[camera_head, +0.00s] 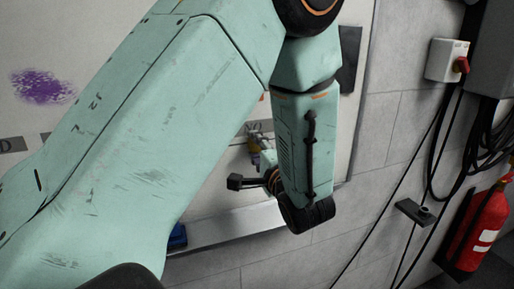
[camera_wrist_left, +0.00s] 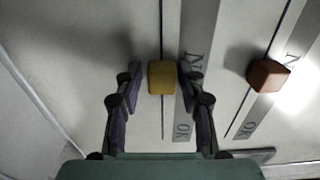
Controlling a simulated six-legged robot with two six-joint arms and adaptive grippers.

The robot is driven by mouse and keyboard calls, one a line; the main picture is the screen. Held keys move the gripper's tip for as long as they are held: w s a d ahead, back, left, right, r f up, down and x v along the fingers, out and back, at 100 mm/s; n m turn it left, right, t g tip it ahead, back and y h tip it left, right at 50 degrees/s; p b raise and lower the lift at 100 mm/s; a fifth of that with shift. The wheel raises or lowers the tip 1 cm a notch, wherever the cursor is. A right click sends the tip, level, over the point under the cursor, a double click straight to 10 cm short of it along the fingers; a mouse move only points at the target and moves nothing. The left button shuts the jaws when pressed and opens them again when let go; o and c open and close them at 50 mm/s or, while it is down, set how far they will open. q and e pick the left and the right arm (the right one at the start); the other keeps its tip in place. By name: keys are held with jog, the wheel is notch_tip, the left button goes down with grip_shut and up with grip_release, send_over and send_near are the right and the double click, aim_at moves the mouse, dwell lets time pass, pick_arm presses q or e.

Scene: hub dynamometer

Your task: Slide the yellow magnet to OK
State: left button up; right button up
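In the left wrist view, the yellow magnet (camera_wrist_left: 161,77) sits on a thin dark slot in the whiteboard, beside a grey strip (camera_wrist_left: 197,30). The strip bears an N-lettered mark at the magnet's height and OK (camera_wrist_left: 181,130) lower down. My left gripper (camera_wrist_left: 160,76) has its fingers on both sides of the magnet. A narrow gap shows at the left finger; the right finger is very close, and contact there is unclear. In the head view my left gripper (camera_head: 256,148) is at the board, mostly hidden by my arm. My right gripper is not in view.
A red-brown magnet (camera_wrist_left: 268,75) sits on a second slot to the right, with its own OK strip (camera_wrist_left: 250,122). A ledge (camera_head: 235,224) runs along the board's bottom, with a blue object (camera_head: 177,237). A fire extinguisher (camera_head: 478,230) and cables hang at right.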

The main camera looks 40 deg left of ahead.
pick_arm(q)
jog(key=shift+s+a, duration=0.1)
jog(key=shift+c, duration=0.7)
jog(key=shift+r, duration=0.1)
jog(key=shift+c, duration=0.8)
jog(key=shift+w+d, duration=0.25)
jog(key=shift+d, duration=0.1)
grip_shut()
jog(key=shift+s, duration=0.1)
